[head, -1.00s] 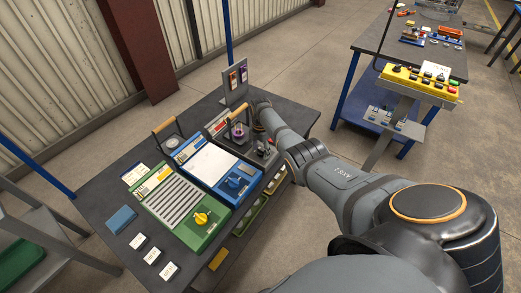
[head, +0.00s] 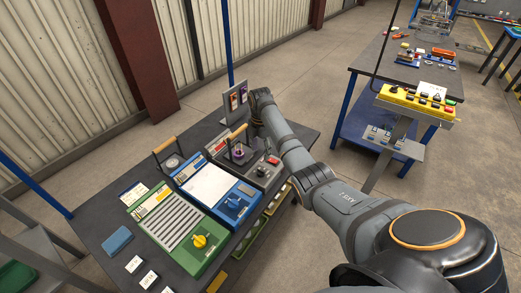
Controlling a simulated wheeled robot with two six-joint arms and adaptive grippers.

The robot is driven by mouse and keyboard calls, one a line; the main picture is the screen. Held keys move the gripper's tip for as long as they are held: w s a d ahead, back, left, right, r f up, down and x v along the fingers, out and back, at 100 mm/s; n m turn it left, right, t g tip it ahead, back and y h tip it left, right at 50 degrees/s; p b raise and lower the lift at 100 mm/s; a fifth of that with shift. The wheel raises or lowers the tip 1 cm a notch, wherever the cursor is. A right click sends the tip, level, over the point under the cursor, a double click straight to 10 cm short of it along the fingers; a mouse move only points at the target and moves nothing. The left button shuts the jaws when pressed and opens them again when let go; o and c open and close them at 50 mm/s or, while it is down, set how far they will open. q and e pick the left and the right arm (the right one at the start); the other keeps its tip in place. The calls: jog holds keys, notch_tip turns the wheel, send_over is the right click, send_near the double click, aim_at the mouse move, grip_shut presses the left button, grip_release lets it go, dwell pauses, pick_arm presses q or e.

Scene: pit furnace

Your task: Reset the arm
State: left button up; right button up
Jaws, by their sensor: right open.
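My right arm comes in from the lower right and reaches over the far right corner of the dark workbench (head: 110,215). Its wrist is bent at the upper end, next to the small upright stand with two tags (head: 236,99). My right gripper (head: 254,128) is small and dark there, partly hidden by the wrist, open, with nothing seen in it. It is above and behind the grey control unit with a purple-collared lever (head: 238,153); I cannot tell the exact gap. My left gripper is not in view.
On the bench stand a green panel with a yellow knob (head: 200,241), a blue panel with a blue knob (head: 233,203), a wooden-handled item (head: 165,145) and a blue block (head: 117,240). A yellow button box (head: 416,97) stands right of my arm. Open floor lies between the benches.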

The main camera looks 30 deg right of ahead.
jog(key=shift+f, duration=0.1)
dwell(0.3)
jog(key=s+a+f+m+t+h, duration=0.1)
jog(key=s+a+f+m, duration=0.35)
jog(key=s, duration=0.25)
jog(key=s+a+f+m+t, duration=0.1)
jog(key=s+a+f+m, duration=0.3)
jog(key=s, duration=0.3)
jog(key=s+a+r+m+t, duration=0.1)
jog(key=s+a+r+m, duration=0.1)
jog(key=s+m, duration=0.45)
jog(key=s+a+r+m+t, duration=0.15)
jog(key=s+m, duration=0.25)
jog(key=s, duration=0.5)
notch_tip(320, 180, down, 27)
jog(key=s+d+g, duration=0.2)
jog(key=s, duration=0.1)
jog(key=s+d+f+g, duration=0.1)
jog(key=s+f, duration=1.4)
jog(key=s, duration=0.2)
jog(key=shift+s+d, duration=0.15)
jog(key=shift+s, duration=0.15)
